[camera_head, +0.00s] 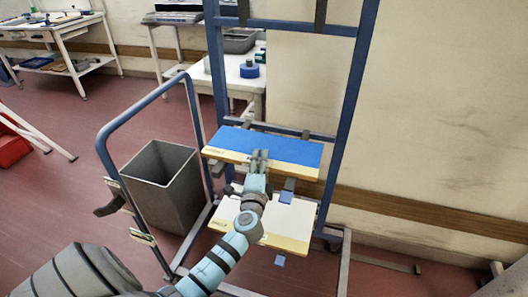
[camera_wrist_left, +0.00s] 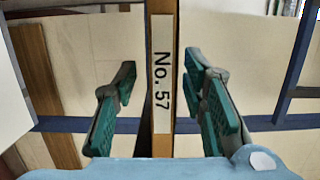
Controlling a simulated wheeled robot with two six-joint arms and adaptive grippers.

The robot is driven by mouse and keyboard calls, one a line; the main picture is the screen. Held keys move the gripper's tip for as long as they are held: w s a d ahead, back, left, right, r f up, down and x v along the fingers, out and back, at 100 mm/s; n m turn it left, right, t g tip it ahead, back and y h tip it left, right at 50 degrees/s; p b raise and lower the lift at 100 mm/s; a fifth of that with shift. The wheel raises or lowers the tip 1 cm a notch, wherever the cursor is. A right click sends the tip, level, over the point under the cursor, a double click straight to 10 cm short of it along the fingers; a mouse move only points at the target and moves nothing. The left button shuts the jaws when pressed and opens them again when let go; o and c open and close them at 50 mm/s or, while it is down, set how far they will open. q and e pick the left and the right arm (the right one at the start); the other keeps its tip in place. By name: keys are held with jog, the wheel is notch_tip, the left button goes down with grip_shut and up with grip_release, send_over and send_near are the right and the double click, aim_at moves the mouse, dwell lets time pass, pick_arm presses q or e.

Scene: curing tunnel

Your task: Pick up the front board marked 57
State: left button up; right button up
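The board marked No. 57 is the upper board (camera_head: 285,148) on the blue rack, with a blue top and a pale wooden front edge. In the left wrist view its edge and No. 57 label (camera_wrist_left: 162,90) stand between my fingers. My left gripper (camera_head: 259,160) is at the front edge of this board; one finger pair shows above its blue top. In the wrist view the gripper (camera_wrist_left: 163,95) is open, with a gap on both sides of the edge. A white-topped board (camera_head: 285,220) lies on the rack below, partly covered by my arm. My right gripper is not in view.
The blue rack (camera_head: 354,80) has uprights on both sides of the boards and a looped handle at left. A grey bin (camera_head: 165,185) stands left of the boards. White tables stand behind, one with a blue roll (camera_head: 249,69). Red floor is open at left.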

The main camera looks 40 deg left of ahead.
pick_arm(q)
jog(key=x, duration=0.4)
jog(key=shift+w+a+b, duration=0.15)
jog(key=shift+w+b, duration=0.2)
jog(key=shift+w, duration=0.05)
jog(key=shift+r, duration=0.15)
grip_shut()
jog(key=shift+r, duration=0.1)
jog(key=shift+r+p, duration=0.4)
jog(key=shift+p, duration=0.05)
notch_tip(320, 180, up, 19)
jog(key=p, duration=0.9)
jog(key=shift+p, duration=0.4)
